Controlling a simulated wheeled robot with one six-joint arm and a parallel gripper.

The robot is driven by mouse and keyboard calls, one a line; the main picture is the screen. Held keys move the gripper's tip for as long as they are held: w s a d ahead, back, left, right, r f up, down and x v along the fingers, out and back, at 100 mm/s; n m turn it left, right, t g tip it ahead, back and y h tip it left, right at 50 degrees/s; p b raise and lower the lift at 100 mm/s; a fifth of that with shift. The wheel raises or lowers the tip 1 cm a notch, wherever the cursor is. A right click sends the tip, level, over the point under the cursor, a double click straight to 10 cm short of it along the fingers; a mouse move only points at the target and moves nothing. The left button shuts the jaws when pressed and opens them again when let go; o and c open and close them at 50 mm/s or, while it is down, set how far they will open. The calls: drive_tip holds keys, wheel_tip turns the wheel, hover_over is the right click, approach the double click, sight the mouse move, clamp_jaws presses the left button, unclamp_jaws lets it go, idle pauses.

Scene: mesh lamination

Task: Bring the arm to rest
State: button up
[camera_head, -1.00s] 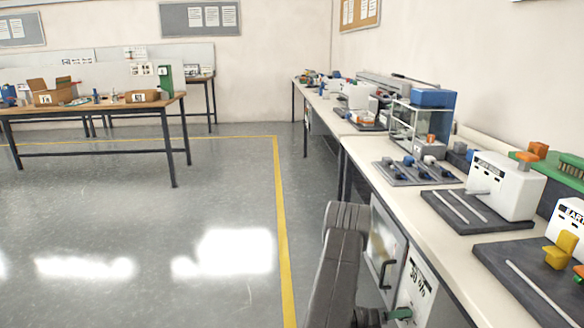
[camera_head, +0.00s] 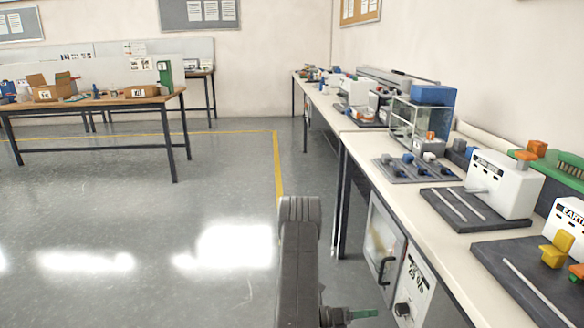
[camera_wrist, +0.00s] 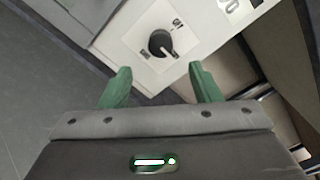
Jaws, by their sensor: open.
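My gripper (camera_wrist: 160,82) shows in the wrist view with its two green fingers apart and nothing between them. Beyond the fingertips is a white panel with a black knob (camera_wrist: 162,43), apart from the fingers. In the head view my arm rises at the bottom centre, left of the bench. A green finger of my gripper (camera_head: 364,313) shows at its lower right, in front of the oven under the bench; the rest of the gripper is hidden or cut off. The oven's control panel (camera_head: 418,283) and its closed glass door (camera_head: 382,240) face the aisle.
The long white bench (camera_head: 385,185) on the right carries several devices, including a white machine (camera_head: 505,186) and a glass-sided balance case (camera_head: 415,122). A wooden table (camera_head: 95,103) stands at the far left. The grey floor (camera_head: 130,220) between them is clear, with a yellow line (camera_head: 279,165).

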sight(397, 310)
drive_tip(key=d, duration=0.3)
drive_tip(key=d+b, duration=0.1)
drive_tip(key=d, duration=0.5)
drive_tip(key=shift+w+d+b, duration=0.2)
drive_tip(key=shift+w+b, duration=0.1)
drive_tip(key=shift+d+f, duration=0.1)
drive_tip(key=shift+d, duration=0.25)
drive_tip(key=m+b, duration=0.1)
drive_tip(key=m, duration=0.3)
drive_tip(key=shift+a+b, duration=0.1)
drive_tip(key=shift+b, duration=0.25)
drive_tip(key=m+b, duration=0.1)
drive_tip(key=m, duration=0.3)
drive_tip(key=shift+m, duration=0.3)
drive_tip(key=m+b, duration=0.1)
drive_tip(key=m, duration=0.3)
drive_tip(key=shift+m+b, duration=0.45)
drive_tip(key=shift+m, duration=1.55)
